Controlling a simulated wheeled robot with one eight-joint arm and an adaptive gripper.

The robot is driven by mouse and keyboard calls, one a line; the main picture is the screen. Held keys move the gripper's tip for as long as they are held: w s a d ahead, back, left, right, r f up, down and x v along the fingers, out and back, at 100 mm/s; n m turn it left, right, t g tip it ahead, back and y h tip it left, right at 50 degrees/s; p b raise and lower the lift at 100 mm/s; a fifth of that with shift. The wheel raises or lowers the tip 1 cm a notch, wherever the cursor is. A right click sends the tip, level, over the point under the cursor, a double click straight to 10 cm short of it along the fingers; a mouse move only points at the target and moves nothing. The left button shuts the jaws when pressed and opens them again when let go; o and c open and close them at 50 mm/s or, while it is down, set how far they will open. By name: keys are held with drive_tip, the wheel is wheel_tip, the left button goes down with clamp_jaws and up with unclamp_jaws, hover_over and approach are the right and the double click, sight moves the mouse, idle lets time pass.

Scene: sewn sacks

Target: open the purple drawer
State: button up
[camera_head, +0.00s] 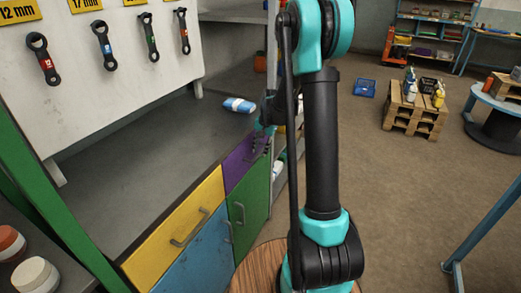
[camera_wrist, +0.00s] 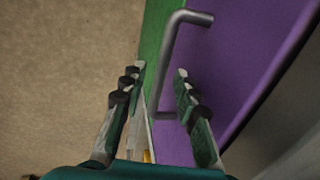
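The purple drawer (camera_head: 241,162) is at the far end of the grey bench's front, right of the yellow drawer and above the green door. It looks closed. In the wrist view the purple front (camera_wrist: 240,50) fills the right side, with its metal bar handle (camera_wrist: 178,62) in the middle. My gripper (camera_wrist: 154,82) is open, its fingers apart on either side of the handle's lower part. I cannot tell whether they touch it. In the head view my gripper (camera_head: 260,143) is at the purple front, partly covering it, and the handle is hard to make out.
The yellow drawer (camera_head: 172,235), blue door (camera_head: 195,262) and green door (camera_head: 250,200) have their own handles. A blue-and-white packet (camera_head: 239,105) lies on the bench top. Shelving stands just beyond the drawer.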

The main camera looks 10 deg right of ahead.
clamp_jaws()
drive_tip(key=shift+d, duration=0.1)
drive_tip(key=s+d, duration=0.8)
drive_tip(key=d, duration=0.3)
drive_tip(key=s+d, duration=0.8)
drive_tip(key=d, duration=0.3)
drive_tip(key=shift+o, duration=0.8)
unclamp_jaws()
wheel_tip(320, 180, up, 12)
drive_tip(key=s+d, duration=0.1)
drive_tip(key=d, duration=0.1)
drive_tip(key=shift+s, duration=0.2)
drive_tip(key=shift+f, duration=0.15)
